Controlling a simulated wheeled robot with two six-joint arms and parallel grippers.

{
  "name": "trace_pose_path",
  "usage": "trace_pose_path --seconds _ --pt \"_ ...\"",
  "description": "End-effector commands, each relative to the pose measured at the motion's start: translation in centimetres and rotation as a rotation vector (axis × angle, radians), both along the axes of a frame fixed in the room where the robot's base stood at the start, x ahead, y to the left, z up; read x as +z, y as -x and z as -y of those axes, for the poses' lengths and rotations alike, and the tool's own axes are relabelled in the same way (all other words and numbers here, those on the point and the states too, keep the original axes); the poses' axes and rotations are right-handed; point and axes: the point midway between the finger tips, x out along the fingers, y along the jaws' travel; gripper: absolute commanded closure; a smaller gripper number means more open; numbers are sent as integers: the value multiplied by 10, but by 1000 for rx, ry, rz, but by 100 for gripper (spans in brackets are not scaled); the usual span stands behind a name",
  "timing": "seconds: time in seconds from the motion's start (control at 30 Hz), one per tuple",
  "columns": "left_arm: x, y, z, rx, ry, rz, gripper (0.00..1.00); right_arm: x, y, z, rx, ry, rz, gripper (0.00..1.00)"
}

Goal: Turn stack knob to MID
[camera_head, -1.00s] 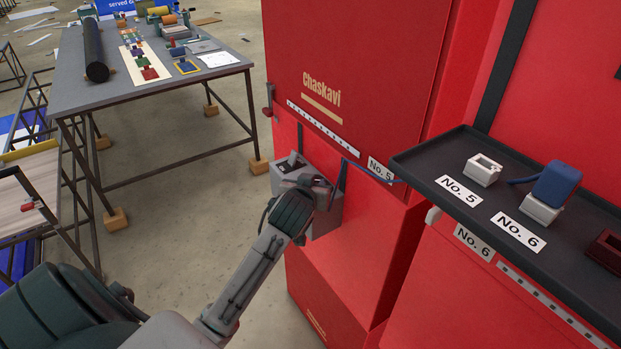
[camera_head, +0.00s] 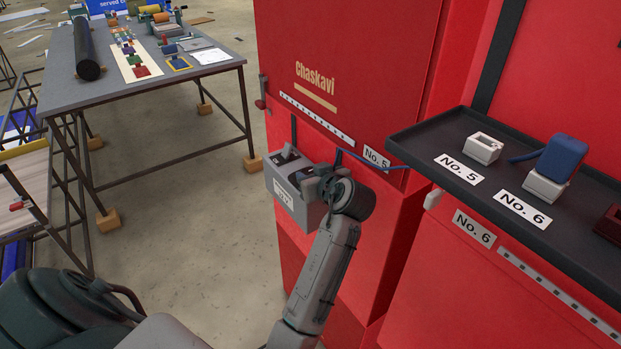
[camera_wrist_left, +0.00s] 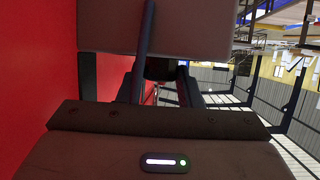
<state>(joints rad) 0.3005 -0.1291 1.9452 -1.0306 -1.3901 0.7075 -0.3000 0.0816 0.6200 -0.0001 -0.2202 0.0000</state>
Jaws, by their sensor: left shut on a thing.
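A grey control box (camera_head: 290,204) hangs on the front of the red cabinet (camera_head: 350,60), with dark fittings (camera_head: 285,155) on its top and a small white label (camera_head: 283,194) on its front. My left gripper (camera_head: 314,178) is at the right part of the box's top. Its wrist hides the right end of the box. In the left wrist view the fingers (camera_wrist_left: 161,72) close around a small dark piece, which I take to be the stack knob (camera_wrist_left: 160,67). The knob's pointer and any MID mark cannot be read. My right gripper is not in view.
A black shelf (camera_head: 404,143) with labels No. 5 and No. 6 juts out at the right, carrying a white block (camera_head: 483,149) and a blue-topped block (camera_head: 561,160). A blue cable (camera_head: 372,163) runs behind my wrist. A grey worktable (camera_head: 130,98) stands back left, with open floor between.

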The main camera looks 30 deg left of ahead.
Motion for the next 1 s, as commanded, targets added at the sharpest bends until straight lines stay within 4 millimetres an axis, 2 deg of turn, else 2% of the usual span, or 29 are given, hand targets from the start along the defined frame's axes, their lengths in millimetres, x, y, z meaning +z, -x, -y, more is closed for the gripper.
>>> trace_pose_path --seconds 0.47,0.5,0.6,1.0 --pt "2 -1 0 13 -3 2 91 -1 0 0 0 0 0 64" --pt "2 -1 0 13 -3 2 64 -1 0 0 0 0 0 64" --pt "2 -1 0 13 -3 2 46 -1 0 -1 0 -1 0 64" --pt "3 -2 0 12 -1 0 46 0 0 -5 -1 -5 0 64"
